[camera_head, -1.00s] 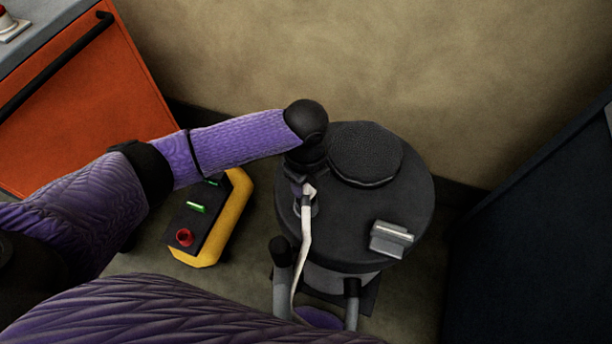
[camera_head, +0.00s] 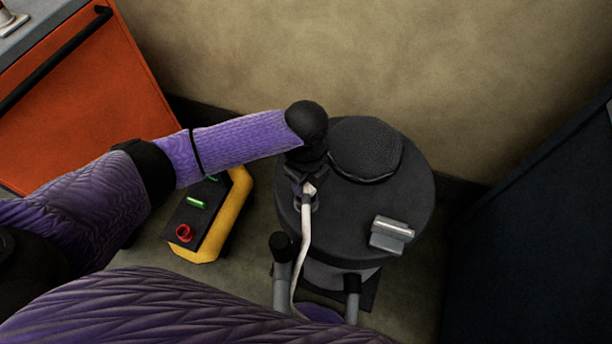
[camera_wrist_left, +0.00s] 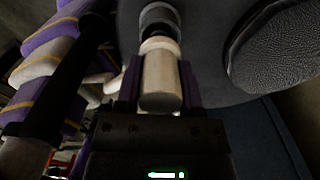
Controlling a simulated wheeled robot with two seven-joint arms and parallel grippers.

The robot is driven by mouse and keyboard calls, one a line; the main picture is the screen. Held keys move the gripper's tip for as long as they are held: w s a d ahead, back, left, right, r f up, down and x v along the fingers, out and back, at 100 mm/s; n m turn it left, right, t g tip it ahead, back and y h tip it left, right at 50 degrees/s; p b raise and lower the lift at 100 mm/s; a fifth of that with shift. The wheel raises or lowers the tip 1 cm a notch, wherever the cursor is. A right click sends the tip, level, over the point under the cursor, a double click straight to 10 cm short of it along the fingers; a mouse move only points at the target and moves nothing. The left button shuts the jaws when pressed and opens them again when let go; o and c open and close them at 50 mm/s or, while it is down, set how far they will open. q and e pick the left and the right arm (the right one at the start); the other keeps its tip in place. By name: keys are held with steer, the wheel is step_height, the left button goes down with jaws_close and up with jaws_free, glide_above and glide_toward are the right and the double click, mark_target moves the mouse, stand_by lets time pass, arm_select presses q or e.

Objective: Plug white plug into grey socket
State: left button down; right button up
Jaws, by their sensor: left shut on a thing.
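My left gripper (camera_head: 308,192) is shut on the white plug (camera_head: 310,189), over the left part of a round black machine (camera_head: 350,225). In the left wrist view the plug (camera_wrist_left: 160,82) sits between purple fingers (camera_wrist_left: 158,88), its narrower tip pointing away from me. The grey socket (camera_wrist_left: 158,15) is straight ahead of the tip, close and roughly in line with it. Dark rings lie between them, and I cannot tell whether the tip has entered. In the head view the socket is hidden or too small to tell. My right gripper is not in view.
A white cable (camera_head: 304,240) hangs from the plug between two grey posts with black tops (camera_head: 281,255). A silver latch (camera_head: 392,232) is on the machine. A yellow and black control box (camera_head: 212,215) stands left; an orange cabinet (camera_head: 85,95) is further left, a dark panel (camera_head: 540,230) right.

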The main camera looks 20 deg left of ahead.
arm_select(q)
steer(key=shift+f, duration=0.45)
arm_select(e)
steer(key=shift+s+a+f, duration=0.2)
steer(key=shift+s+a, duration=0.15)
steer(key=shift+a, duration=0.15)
arm_select(q)
steer(key=shift+f+b, duration=0.25)
steer(key=shift+b, duration=0.05)
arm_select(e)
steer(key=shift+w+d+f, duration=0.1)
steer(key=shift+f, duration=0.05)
arm_select(q)
steer(key=shift+f, duration=0.4)
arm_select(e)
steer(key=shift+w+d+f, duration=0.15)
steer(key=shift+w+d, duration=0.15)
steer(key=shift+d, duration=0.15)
